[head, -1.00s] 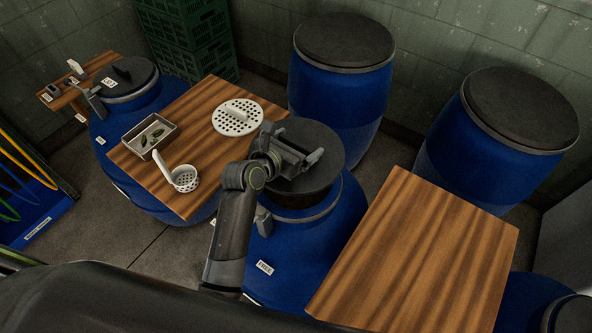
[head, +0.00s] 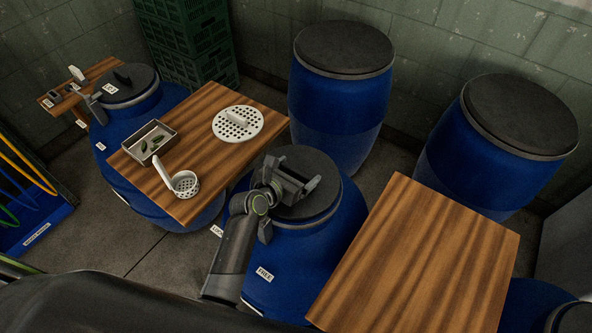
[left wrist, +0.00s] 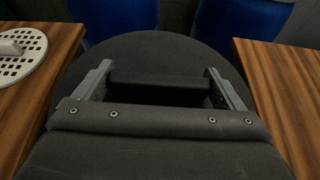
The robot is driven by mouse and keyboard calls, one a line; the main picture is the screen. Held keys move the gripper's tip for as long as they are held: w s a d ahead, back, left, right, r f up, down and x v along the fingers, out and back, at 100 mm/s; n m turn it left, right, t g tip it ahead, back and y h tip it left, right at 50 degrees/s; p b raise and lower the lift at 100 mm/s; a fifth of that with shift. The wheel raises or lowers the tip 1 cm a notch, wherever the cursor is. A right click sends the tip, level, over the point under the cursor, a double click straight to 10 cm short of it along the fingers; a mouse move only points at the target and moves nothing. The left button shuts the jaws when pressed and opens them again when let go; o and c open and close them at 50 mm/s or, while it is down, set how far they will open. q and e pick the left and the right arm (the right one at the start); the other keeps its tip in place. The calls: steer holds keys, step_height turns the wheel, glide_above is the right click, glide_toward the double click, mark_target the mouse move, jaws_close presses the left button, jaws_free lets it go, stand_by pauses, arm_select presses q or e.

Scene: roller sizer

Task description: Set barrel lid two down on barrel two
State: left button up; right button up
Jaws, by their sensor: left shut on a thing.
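The dark grey round lid (head: 318,165) rests on the mouth of the blue barrel (head: 325,240) in the middle of the head view, looking level with no clear gap at the rim. My left gripper (head: 294,182) is over the lid and shut on its raised handle. In the left wrist view the handle (left wrist: 160,85) spans between the two fingers, with the lid (left wrist: 160,48) beneath. The gripper and wrist hide part of the lid and its near rim. My right gripper is not in view.
A wooden board at left holds a white perforated disc (head: 238,123), a metal tray (head: 150,142) and a white strainer cup (head: 184,184). A bare wooden board (head: 420,260) lies at right. Lidded blue barrels (head: 340,100) (head: 490,150) stand behind, another lidded one (head: 130,115) at left.

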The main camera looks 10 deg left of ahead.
arm_select(q)
steer(key=shift+f, duration=0.45)
steer(key=o, duration=0.9)
steer(key=shift+o, duration=0.2)
steer(key=shift+r, duration=0.6)
steer(key=v, duration=1.2)
steer(key=shift+b, duration=0.4)
steer(key=shift+s+a+f, duration=0.1)
